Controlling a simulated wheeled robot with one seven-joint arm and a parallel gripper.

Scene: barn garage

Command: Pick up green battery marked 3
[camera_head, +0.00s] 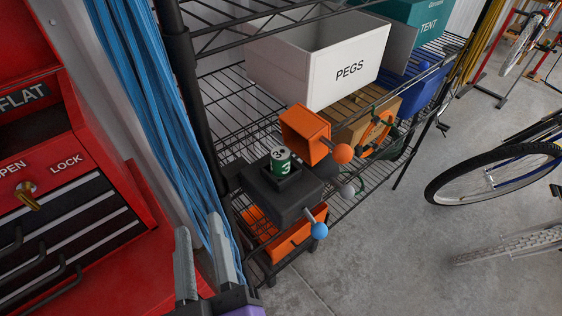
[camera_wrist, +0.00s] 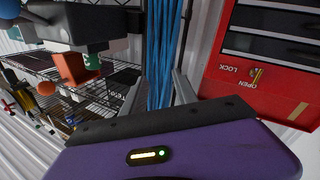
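The green battery (camera_head: 281,161) marked 3 stands upright in the square recess of a black block (camera_head: 262,186) on the wire shelf. Its lower part is hidden in the recess. In the wrist view, which is turned nearly upside down, a small green shape (camera_wrist: 92,62) beside the black block appears to be the battery. My gripper (camera_head: 200,223) is at the bottom of the head view, left of and nearer than the block. Its two grey fingers are apart with nothing between them; the wrist view also shows them spread (camera_wrist: 158,84).
Blue hanging cords (camera_head: 157,110) and a black shelf post (camera_head: 187,75) are close to my gripper. A red cabinet (camera_head: 125,222) is on the left. An orange box (camera_head: 304,134), knobbed levers (camera_head: 342,153) and a white PEGS bin (camera_head: 345,72) surround the block.

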